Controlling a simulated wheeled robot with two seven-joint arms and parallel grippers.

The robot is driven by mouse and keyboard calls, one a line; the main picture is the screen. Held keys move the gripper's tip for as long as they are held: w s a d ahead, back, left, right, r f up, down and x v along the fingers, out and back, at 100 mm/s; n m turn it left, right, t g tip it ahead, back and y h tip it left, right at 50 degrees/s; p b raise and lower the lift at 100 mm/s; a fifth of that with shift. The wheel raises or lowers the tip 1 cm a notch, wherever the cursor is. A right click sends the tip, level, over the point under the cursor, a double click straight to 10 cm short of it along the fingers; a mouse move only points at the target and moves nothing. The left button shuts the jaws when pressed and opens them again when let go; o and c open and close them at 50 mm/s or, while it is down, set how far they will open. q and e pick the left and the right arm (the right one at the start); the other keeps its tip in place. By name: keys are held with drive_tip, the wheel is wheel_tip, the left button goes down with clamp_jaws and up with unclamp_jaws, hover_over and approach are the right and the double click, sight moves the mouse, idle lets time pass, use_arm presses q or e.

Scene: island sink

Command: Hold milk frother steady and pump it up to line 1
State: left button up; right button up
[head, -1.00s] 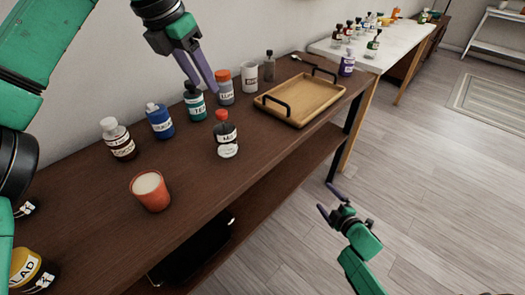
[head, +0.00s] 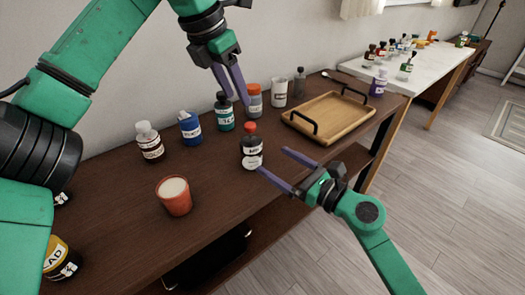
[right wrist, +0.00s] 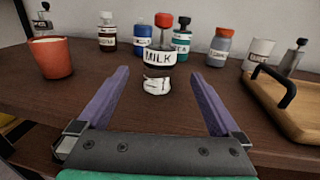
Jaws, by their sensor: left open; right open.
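The milk frother (head: 251,154) is a dark bottle with a red knob on top and white labels, one reading MILK. It stands upright on the dark wooden table. In the right wrist view the frother (right wrist: 158,62) shows a thin rod under its red knob. My right gripper (head: 271,161) is open at the table's front edge, its fingers pointing at the frother; the frother appears centred between and just beyond the fingertips, not gripped. My left gripper (head: 242,101) is open and empty, pointing down above the table, up and behind the frother. I cannot read a line 1 mark.
An orange cup (head: 173,197) stands left of the frother. A wooden tray (head: 335,117) with black handles lies to the right. A brown-and-white bottle (head: 150,142), a blue bottle (head: 190,128) and a teal bottle (head: 223,112) stand behind. Table is clear around the frother.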

sight(243, 141)
drive_tip(key=x, duration=1.2)
drive_tip(key=shift+w+a+f, duration=0.1)
drive_tip(key=shift+w+a, duration=0.05)
drive_tip(key=shift+w, duration=0.05)
drive_tip(key=c, duration=1.5)
drive_tip(key=shift+o, duration=0.2)
